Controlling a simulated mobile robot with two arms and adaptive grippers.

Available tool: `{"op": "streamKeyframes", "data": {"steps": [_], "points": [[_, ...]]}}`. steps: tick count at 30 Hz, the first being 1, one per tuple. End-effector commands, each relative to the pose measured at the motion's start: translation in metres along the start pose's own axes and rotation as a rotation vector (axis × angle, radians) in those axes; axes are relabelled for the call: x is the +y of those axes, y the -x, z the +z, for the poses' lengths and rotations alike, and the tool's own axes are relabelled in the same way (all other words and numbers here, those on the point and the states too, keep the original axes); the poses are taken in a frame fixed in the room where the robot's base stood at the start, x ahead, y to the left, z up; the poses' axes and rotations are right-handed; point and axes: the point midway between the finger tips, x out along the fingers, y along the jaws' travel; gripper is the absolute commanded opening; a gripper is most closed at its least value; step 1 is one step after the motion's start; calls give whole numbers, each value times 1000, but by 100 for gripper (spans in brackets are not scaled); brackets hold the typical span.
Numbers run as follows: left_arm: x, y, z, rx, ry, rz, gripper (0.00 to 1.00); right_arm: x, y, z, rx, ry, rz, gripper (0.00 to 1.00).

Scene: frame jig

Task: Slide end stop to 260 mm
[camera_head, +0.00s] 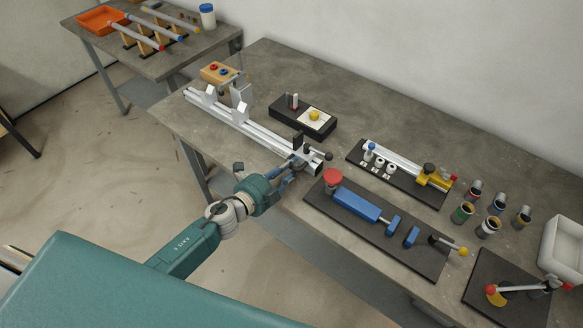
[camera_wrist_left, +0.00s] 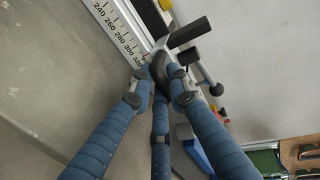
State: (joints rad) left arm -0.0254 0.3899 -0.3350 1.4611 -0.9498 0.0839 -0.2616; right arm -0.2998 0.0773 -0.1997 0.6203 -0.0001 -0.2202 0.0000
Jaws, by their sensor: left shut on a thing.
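The end stop (camera_head: 298,143) has a dark upright plate and sits near the right end of the silver rail (camera_head: 245,122). In the left wrist view the end stop (camera_wrist_left: 188,33) shows its dark plate and a side lever with a dark knob. My left gripper (camera_head: 293,166) is at the front side of the end stop. In the wrist view its blue-padded fingers (camera_wrist_left: 165,78) are closed on a dark part of the stop, mostly hidden between them. The scale (camera_wrist_left: 120,35) shows 240 to about 320, and the stop stands beyond the 260 mark, near the 320 end.
V-blocks (camera_head: 208,95) stand on the rail's left part. A black box with a yellow button (camera_head: 314,116) lies behind the rail. A blue clamp fixture (camera_head: 355,203) on a dark plate stands close to the right. The rail between the blocks and stop looks clear.

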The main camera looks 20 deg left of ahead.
Motion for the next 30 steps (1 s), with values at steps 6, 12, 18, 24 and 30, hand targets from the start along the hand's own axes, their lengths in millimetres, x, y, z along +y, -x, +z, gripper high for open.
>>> {"op": "streamKeyframes", "data": {"steps": [6, 12, 18, 24, 30], "points": [[0, 0, 48, -12, -1, -1, 0, 1, -9, 1, 0, 0, 1, 0], [-2, 0, 58, -12, 4, -2, 0, 1, -10, 1, 0, 0, 1, 0], [-2, 0, 58, -12, 5, -2, 0, 1, -9, 1, 0, 0, 2, 0], [-2, 0, 56, -9, 3, -1, 34, 2, -9, 1, 0, 1, 3, 0], [-1, 2, 55, -7, 2, -1, 34, 6, -9, 2, -1, 4, 6, 0]]}}
